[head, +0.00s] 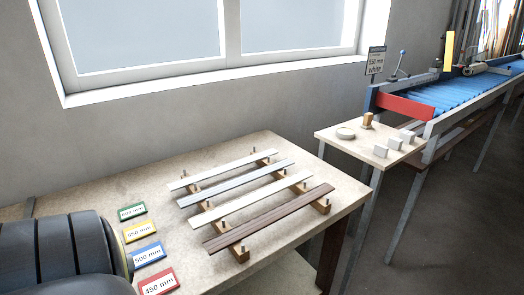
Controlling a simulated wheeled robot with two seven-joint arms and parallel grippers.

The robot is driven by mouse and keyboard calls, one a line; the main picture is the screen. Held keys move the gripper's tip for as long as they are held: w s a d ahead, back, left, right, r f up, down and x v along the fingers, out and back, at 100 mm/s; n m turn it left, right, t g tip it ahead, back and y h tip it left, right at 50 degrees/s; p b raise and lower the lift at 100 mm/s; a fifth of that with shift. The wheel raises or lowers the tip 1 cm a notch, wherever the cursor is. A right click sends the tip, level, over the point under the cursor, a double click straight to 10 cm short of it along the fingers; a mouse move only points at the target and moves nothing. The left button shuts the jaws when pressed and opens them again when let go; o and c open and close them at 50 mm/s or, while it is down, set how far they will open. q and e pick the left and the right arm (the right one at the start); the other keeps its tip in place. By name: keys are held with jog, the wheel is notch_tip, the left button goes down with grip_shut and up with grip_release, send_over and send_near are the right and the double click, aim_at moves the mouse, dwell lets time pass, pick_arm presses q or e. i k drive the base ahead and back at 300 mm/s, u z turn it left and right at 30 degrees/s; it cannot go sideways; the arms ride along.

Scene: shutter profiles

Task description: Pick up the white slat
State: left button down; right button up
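Several slats lie side by side on a wooden rack with pegs (240,254) on the table. The farthest slat (222,169) looks white. In front of it lies a light grey slat (236,183), then another white or cream slat (250,199), and nearest a dark brown slat (268,218). A small sign (376,62) at the back right reads "white" under a length that looks like 550 mm. Neither gripper shows. Only a dark part of my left arm is in the lower left corner.
Green (132,211), yellow (140,232), blue (149,253) and red (158,281) length cards lie left of the rack. A small side table (345,150) holds blocks and a round dish. Beyond is a blue roller conveyor (440,98). A window wall (250,105) stands behind.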

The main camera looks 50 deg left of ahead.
aim_at(175, 186)
jog(key=i, duration=0.85)
jog(key=u, duration=2.45)
